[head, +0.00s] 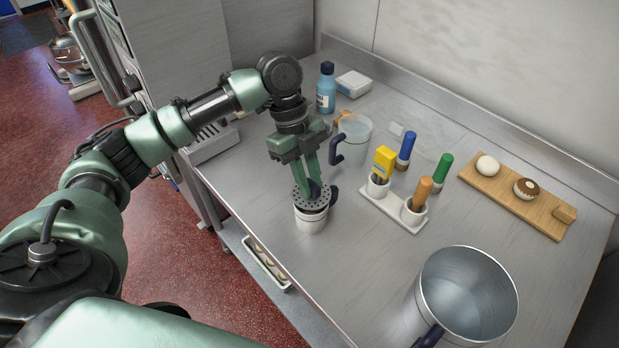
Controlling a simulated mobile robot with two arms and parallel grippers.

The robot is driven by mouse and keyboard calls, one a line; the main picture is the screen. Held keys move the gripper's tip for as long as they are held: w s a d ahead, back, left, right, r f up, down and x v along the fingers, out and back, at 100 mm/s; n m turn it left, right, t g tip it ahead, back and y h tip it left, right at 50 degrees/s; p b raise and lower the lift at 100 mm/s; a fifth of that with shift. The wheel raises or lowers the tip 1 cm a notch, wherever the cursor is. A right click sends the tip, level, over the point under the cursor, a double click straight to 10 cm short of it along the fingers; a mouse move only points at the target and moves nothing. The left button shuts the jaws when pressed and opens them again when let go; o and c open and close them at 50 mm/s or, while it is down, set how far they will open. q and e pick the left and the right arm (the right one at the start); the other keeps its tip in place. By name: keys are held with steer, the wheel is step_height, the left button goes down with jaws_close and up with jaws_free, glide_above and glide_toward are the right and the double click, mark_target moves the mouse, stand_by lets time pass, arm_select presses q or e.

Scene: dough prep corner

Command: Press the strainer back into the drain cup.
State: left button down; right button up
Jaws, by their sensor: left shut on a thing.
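The drain cup (311,223) is a small white cup standing upright on the steel counter, left of the middle of the head view. The strainer (301,200) is a grey, perforated disc at the cup's mouth. It looks slightly tilted, and I cannot tell whether it rests in the rim or just above it. My left gripper (313,190) points down over the cup, its green fingers shut on the strainer's dark knob. The fingers hide part of the disc and the far rim. My right gripper is not in view.
Right of the cup, a white holder (391,212) carries a yellow and an orange-handled tool. Behind stand a clear jug (354,140) and a blue bottle (326,90). A large metal pot (466,292) stands front right, a wooden board (545,211) far right. The counter's left edge is close.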

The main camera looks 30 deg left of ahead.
arm_select(q)
steer(key=shift+f+b, duration=0.35)
steer(key=shift+f, duration=0.95)
steer(key=c, duration=1.2)
jaws_free()
steer(key=shift+c, duration=0.2)
steer(key=p+v, duration=0.7)
steer(key=v, duration=0.1)
steer(key=shift+p, duration=0.4)
steer(key=shift+s, duration=0.1)
